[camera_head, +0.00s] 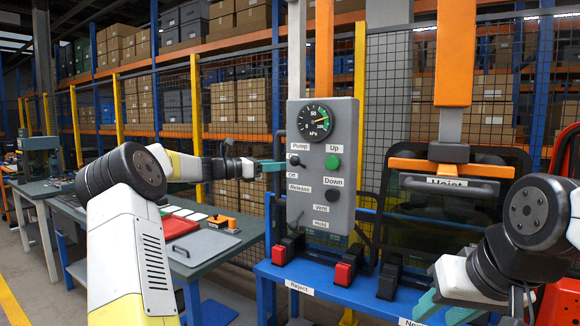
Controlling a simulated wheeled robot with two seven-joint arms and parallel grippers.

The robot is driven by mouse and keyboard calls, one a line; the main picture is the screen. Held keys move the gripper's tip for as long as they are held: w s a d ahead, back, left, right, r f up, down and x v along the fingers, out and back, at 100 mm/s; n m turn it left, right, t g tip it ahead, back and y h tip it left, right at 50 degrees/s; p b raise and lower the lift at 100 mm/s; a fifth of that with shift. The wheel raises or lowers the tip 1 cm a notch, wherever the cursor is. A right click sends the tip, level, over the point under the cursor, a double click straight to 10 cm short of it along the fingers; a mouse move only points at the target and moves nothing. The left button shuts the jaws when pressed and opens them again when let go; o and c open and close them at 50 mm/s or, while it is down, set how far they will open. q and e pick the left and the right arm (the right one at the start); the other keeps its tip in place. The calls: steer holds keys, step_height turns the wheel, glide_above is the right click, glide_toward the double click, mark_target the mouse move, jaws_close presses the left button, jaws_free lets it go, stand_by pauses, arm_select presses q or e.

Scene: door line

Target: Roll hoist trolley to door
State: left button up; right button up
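The hoist (455,50) hangs at the right as an orange upright with a grey lower section. Below it are a dark block and an orange crossbar (410,164); a grey handle bar (450,187) and a label reading "Hoist" sit just under that. A dark glazed door-like panel (430,218) stands behind and below the bar. My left gripper (272,165) is at the left edge of the grey control panel, near the Pump switch; contact and finger opening are unclear. My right gripper (444,308) is low at the right, its teal fingers apart and empty, away from the handle bar.
The control panel (318,210) has a gauge (315,122), a green Up button (332,161) and a dark Down button (334,195). A blue bench (330,292) with red-and-black fixtures stands below. A worktable (215,262) is at left; mesh fencing and shelving stand behind.

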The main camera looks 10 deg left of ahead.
arm_select(q)
jaws_close()
stand_by(1.3)
